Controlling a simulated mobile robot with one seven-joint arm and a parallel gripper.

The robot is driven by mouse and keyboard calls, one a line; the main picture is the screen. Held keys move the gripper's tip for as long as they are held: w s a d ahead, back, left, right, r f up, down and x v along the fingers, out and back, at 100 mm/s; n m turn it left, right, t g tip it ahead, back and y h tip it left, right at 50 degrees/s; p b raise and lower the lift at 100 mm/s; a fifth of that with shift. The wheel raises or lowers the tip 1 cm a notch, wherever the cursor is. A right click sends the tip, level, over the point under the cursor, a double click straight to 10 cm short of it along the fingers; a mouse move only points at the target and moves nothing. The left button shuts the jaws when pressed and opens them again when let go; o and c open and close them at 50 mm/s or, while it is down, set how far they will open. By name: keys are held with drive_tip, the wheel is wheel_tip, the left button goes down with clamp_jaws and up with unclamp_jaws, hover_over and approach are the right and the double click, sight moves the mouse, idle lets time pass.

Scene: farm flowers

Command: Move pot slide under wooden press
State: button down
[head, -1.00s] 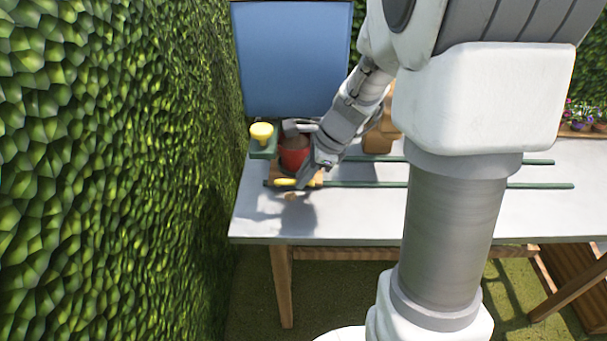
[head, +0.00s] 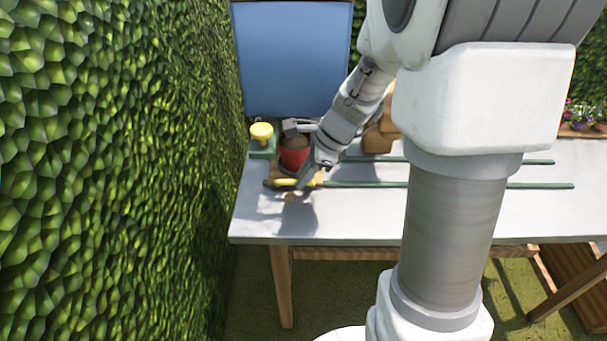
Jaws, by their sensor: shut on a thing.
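The red pot (head: 292,160), filled with brown soil, stands upright on the wooden pot slide (head: 279,173) at the left end of the green rails. A yellow piece (head: 284,184) shows at the slide's front edge. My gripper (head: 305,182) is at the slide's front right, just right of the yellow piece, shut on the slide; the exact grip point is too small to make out. The brown wooden press (head: 377,141) stands to the right behind my arm, which hides part of it. The pot is left of the press, apart from it.
Two green rails (head: 375,185) run rightward across the grey table (head: 340,220). A leafy hedge wall (head: 130,160) borders the left. Potted flowers (head: 583,118) are at the far right.

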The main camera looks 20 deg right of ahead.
drive_tip(key=shift+d, duration=0.1)
drive_tip(key=s+d, duration=0.2)
drive_tip(key=d, duration=0.5)
drive_tip(key=s+d, duration=0.2)
drive_tip(key=d, duration=0.5)
drive_tip(key=s+d, duration=0.2)
drive_tip(key=d, duration=0.4)
drive_tip(key=shift+s+d, duration=0.4)
drive_tip(key=c, duration=0.8)
unclamp_jaws()
drive_tip(key=shift+c, duration=0.2)
drive_tip(key=p+v, duration=0.4)
drive_tip(key=v, duration=1.3)
drive_tip(key=shift+s+r+p, duration=0.15)
drive_tip(key=shift+r+p, duration=0.05)
drive_tip(key=shift+p, duration=0.1)
drive_tip(key=shift+a, duration=0.1)
